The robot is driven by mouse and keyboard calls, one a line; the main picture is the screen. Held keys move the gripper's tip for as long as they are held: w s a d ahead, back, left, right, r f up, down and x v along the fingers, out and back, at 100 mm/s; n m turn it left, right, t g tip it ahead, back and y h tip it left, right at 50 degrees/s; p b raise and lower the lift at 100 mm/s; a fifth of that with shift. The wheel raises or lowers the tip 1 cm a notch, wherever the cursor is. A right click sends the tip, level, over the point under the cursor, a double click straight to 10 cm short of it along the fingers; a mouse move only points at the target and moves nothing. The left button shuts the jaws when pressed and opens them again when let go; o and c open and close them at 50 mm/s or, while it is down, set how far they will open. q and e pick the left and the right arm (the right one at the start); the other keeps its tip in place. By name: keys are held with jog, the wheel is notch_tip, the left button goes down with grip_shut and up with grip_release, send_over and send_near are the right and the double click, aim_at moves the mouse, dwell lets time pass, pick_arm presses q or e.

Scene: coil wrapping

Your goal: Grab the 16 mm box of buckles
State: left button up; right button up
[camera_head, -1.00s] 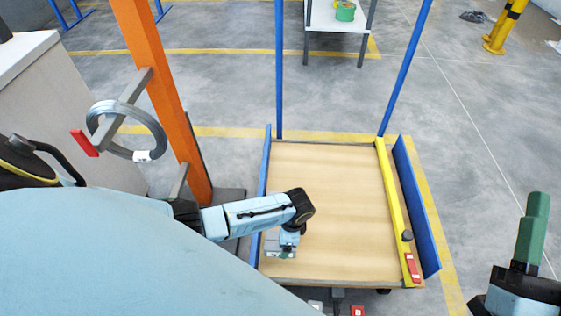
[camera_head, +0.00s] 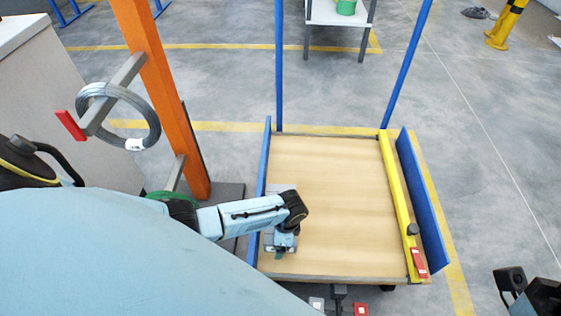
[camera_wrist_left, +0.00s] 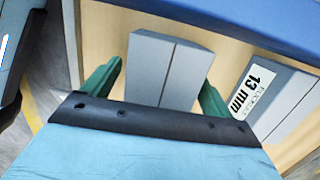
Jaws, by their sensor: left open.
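My left gripper (camera_head: 281,253) is over the left front part of the wooden cart top, mostly hidden by its own arm. In the left wrist view, its green fingers (camera_wrist_left: 158,88) are open on either side of a plain grey box (camera_wrist_left: 165,65) with a seam down its middle. I see no size label on this box, and contact cannot be told. A second grey box (camera_wrist_left: 293,112) lies to the right, with a white label reading 13 mm. No 16 mm label shows. Grey box surface (camera_head: 281,188) also shows beside the arm in the head view. My right gripper's fingers are out of frame.
The cart top (camera_head: 335,205) is largely bare. A yellow bar (camera_head: 397,205) and blue side panels (camera_head: 424,200) border it. An orange post (camera_head: 160,95) stands left, with a wire coil (camera_head: 150,103) on its arm. A white table (camera_head: 325,14) is behind.

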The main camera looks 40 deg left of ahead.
pick_arm(q)
jog(key=shift+c, duration=0.3)
jog(key=c, duration=1.2)
jog(key=shift+c, duration=0.7)
jog(key=shift+r, duration=0.15)
